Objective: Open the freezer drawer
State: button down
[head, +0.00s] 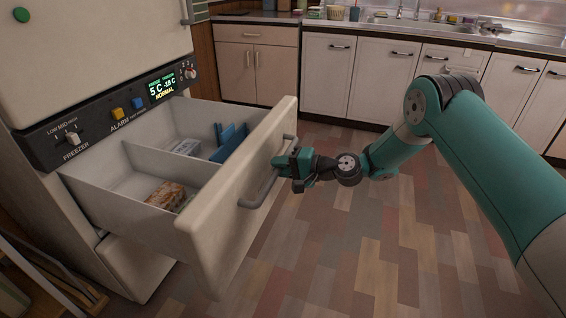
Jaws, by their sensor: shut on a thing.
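The freezer drawer (228,192) stands pulled well out from the fridge body, below the dark control panel (100,118). Its inside shows white dividers, a brown packaged item (166,194), a pale item (186,147) and blue pieces (230,142). A grey bar handle (262,188) runs along the outer face of its front. My gripper (284,167) is shut on this handle near its far end. The fingertips are partly hidden around the bar.
White cabinets (330,78) and a counter with a sink (420,22) line the back wall. The patterned floor (340,240) in front of the drawer is clear. Below the drawer is another pale front (135,268). Thin flat boards (45,275) lean at the lower left.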

jog(key=shift+d, duration=0.1)
dwell(0.3)
jog(key=c, duration=1.1)
grip_release()
jog(key=p+v, duration=0.2)
jog(key=v, duration=1.5)
jog(key=shift+s+d, duration=0.15)
